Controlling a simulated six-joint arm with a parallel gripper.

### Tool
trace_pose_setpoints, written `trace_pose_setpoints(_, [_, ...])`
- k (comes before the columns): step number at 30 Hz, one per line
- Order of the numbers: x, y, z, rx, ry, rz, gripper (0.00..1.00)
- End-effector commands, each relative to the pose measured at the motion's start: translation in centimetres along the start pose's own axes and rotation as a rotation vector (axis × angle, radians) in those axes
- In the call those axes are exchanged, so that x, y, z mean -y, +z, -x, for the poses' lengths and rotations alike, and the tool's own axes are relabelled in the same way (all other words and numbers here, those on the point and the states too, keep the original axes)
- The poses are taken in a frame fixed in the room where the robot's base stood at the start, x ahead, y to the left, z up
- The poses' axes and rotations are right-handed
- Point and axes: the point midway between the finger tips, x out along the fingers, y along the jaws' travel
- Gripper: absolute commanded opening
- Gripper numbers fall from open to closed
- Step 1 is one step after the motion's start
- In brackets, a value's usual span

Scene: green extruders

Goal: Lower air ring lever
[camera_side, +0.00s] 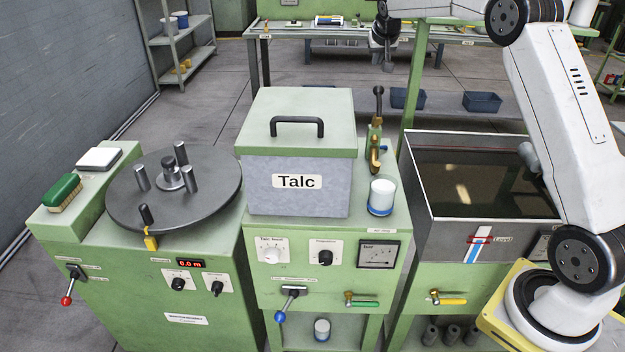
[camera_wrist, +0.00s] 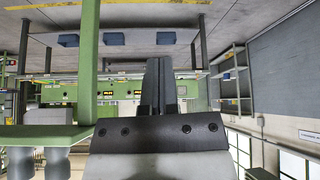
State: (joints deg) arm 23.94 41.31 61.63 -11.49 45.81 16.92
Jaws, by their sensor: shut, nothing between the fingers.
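My gripper (camera_side: 387,66) is at the top of the side view, high above and behind the machines. In the wrist view my gripper's dark fingers (camera_wrist: 160,62) are together with nothing between them, apart from any lever. No label clearly reads air ring. An upright black-knobbed lever (camera_side: 378,103) on a brass valve stands right of the Talc box. A red-knobbed lever (camera_side: 69,287) is on the left cabinet front and a blue-knobbed lever (camera_side: 286,302) on the middle cabinet front; both hang down at a slant. I cannot tell which is the air ring lever.
The Talc box (camera_side: 298,183) and a white-blue cup (camera_side: 381,197) stand on the middle cabinet. A dark round turntable (camera_side: 215,192) with posts is at left. An open water tank (camera_side: 485,239) is at right.

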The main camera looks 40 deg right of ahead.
Motion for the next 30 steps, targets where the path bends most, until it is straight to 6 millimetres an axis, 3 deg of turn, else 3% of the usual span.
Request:
trace_pose_setpoints(6, [0.0, 0.1, -2.9, 0.001, 0.000, 0.000, 0.00])
trace_pose_setpoints(17, [0.0, 0.1, -6.2, 0.001, 0.000, 0.000, 0.00])
trace_pose_setpoints(30, [0.0, 2.1, -5.2, 0.000, -0.001, 0.001, 0.00])
